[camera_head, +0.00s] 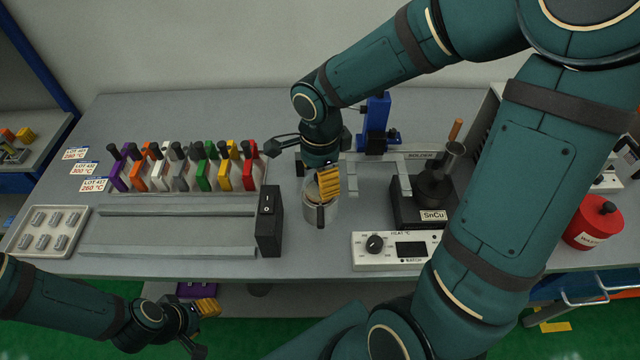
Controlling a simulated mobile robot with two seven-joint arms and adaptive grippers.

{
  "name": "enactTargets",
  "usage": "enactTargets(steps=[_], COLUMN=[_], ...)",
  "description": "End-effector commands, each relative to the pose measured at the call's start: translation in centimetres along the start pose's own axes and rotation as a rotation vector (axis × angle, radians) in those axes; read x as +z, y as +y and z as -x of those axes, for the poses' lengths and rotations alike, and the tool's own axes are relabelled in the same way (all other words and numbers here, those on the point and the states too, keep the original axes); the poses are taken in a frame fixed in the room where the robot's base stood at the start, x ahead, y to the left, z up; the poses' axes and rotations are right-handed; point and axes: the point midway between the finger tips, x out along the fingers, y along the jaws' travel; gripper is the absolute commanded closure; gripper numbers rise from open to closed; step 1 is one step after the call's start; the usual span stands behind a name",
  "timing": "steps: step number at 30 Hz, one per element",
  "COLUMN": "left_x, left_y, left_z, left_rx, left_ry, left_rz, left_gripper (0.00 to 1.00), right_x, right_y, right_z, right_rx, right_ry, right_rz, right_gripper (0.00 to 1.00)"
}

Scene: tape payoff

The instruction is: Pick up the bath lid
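A dark round cover (436,188), which looks like the bath lid, sits on the black solder bath (412,215) marked SnCu, right of the table's middle. A grey metal cylinder and a brown-handled tool stand close behind it, and I cannot tell their exact contact with it. My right gripper (322,182) points down over a metal pot (319,213) with a dark handle, to the left of the bath. Only one yellow fingertip shows clearly, so its opening is unclear. My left gripper (200,328) is low at the front left, fingers apart and empty, away from the bath.
A controller (388,250) with a dial stands in front of the bath. A red can (592,222) is at the right. A row of coloured holders (180,170), metal rails (170,235), a black switch box (269,220) and a tray (45,230) fill the left. My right arm covers much of the right side.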

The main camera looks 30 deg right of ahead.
Motion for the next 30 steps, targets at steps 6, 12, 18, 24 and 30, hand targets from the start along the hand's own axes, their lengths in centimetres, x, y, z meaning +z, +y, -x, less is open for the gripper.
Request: enactTargets(steps=[6,12,18,24,30], left_x=[0.0,0.0,0.0,0.0,0.0], left_y=[0.0,0.0,0.0,0.0,0.2], left_z=[-0.1,-0.1,-0.1,-0.1,0.5], left_rx=[0.000,0.000,0.000,0.000,0.000], left_ry=[0.001,0.001,0.001,0.001,0.000], left_rz=[0.000,0.000,0.000,0.000,0.000], left_gripper=[0.53,0.53,0.53,0.53,0.53], right_x=[0.0,0.0,0.0,0.0,0.0], right_y=[0.0,0.0,0.0,0.0,-0.1], right_z=[-0.3,-0.3,-0.3,-0.3,1.5], right_rx=[-0.001,-0.001,-0.001,-0.001,-0.004], right_ry=[0.000,0.000,0.000,0.000,0.000], right_rz=[0.000,0.000,0.000,0.000,-0.001], right_gripper=[0.39,0.79,1.00,1.00,1.00])
